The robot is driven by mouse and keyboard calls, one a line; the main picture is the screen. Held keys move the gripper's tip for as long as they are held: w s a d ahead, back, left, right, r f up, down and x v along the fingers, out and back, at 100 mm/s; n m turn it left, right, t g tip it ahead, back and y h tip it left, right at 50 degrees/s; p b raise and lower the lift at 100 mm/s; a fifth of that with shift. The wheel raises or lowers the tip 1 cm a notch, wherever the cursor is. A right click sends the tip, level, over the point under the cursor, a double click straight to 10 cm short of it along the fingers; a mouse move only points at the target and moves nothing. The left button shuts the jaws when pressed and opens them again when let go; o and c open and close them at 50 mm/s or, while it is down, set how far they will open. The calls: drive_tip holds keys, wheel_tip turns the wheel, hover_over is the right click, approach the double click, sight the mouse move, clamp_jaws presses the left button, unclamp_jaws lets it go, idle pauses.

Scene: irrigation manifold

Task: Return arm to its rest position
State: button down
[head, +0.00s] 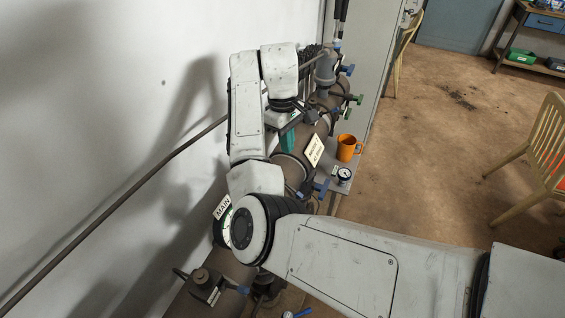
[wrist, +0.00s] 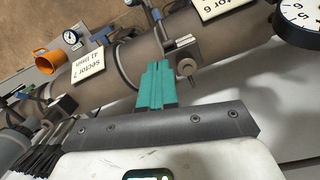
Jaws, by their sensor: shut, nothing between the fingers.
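My gripper (head: 288,142) shows in the head view as teal fingers below the bent white arm, over the brown manifold pipe (head: 292,166). In the wrist view my gripper (wrist: 157,68) has its teal fingers together, with nothing between them. The fingertips overlap the pipe (wrist: 145,42) in that picture, beside a small valve fitting (wrist: 187,62). I cannot tell whether they touch it. My arm is folded along the wall side, and its near links hide part of the manifold in the head view.
A "Sector 7" label (wrist: 88,63) lies on the pipe. An orange mug (head: 347,148) and a small gauge (head: 344,175) stand right of the pipe. The MAIN gauge (head: 226,226) is close to my arm. A wall rail (head: 120,210) runs left. Open floor (head: 440,130) lies right.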

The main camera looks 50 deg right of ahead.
drive_tip(key=s+d+f+m+t+h+b, duration=0.1)
drive_tip(key=s+f+m+h+b, duration=0.15)
drive_tip(key=s+f, duration=1.1)
drive_tip(key=s+a+f, duration=0.2)
drive_tip(key=s+a, duration=0.3)
drive_tip(key=s+a+f+y, duration=0.1)
drive_tip(key=s+a+f, duration=0.1)
drive_tip(key=s+a, duration=0.3)
drive_tip(key=s+a+f+t+y, duration=0.1)
drive_tip(key=s+a+f, duration=0.1)
drive_tip(key=s+a, duration=0.3)
drive_tip(key=shift+s+a+f, duration=0.3)
drive_tip(key=shift+s+a, duration=0.1)
drive_tip(key=shift+s, duration=0.25)
drive_tip(key=shift+s+n+y, duration=0.1)
drive_tip(key=shift+n+y, duration=0.15)
